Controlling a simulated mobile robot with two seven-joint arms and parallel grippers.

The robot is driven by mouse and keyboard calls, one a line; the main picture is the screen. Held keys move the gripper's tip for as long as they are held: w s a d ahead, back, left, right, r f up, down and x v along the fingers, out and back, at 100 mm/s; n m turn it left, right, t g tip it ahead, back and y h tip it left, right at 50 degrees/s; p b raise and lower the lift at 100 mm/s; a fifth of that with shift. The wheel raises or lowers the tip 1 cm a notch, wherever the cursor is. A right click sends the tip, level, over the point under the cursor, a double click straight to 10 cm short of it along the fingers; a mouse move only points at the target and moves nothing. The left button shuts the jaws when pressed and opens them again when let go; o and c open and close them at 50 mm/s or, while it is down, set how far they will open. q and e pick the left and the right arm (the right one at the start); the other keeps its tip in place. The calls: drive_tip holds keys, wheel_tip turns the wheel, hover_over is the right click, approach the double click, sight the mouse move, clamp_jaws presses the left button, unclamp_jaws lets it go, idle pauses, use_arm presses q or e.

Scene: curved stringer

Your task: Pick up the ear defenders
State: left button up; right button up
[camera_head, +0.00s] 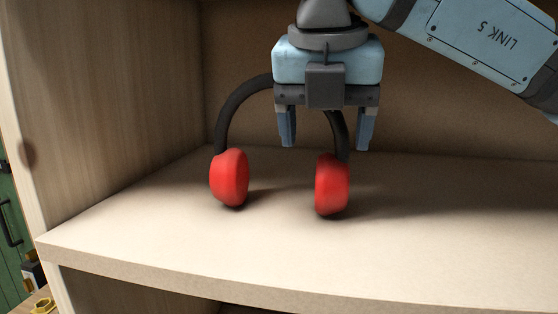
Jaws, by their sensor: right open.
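The ear defenders stand upright on a light shelf (150,235), with a dark curved headband (228,112) and two red cups. The left cup (230,178) and the right cup (332,184) rest on the shelf. My right gripper (326,145) is open and points down at the right side of the headband. Its fingers sit on either side of the band's right arm in the picture. The gripper body hides the top right of the headband. I cannot tell whether the fingers touch the band. My left gripper is out of view.
A wooden side panel (110,100) closes the shelf on the left, and a brown back panel (450,130) stands behind. The shelf's front edge (250,288) curves across the bottom. The shelf in front of the cups and to the right is clear.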

sight(335, 167)
drive_tip(key=shift+s+f, duration=0.1)
drive_tip(key=shift+s, duration=0.2)
drive_tip(key=shift+s+d+f+p, duration=0.15)
drive_tip(key=shift+s+f+p, duration=0.2)
drive_tip(key=shift+s+f, duration=0.15)
drive_tip(key=x, duration=0.1)
drive_tip(key=p+x, duration=0.1)
drive_tip(key=x, duration=0.3)
drive_tip(key=shift+s+d+p, duration=0.2)
drive_tip(key=shift+d+p, duration=0.1)
drive_tip(key=shift+f, duration=0.35)
drive_tip(key=shift+w, duration=0.1)
drive_tip(key=c, duration=1.1)
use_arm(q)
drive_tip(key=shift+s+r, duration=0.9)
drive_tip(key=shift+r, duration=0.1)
use_arm(e)
drive_tip(key=shift+c, duration=0.2)
drive_tip(key=shift+r, duration=0.15)
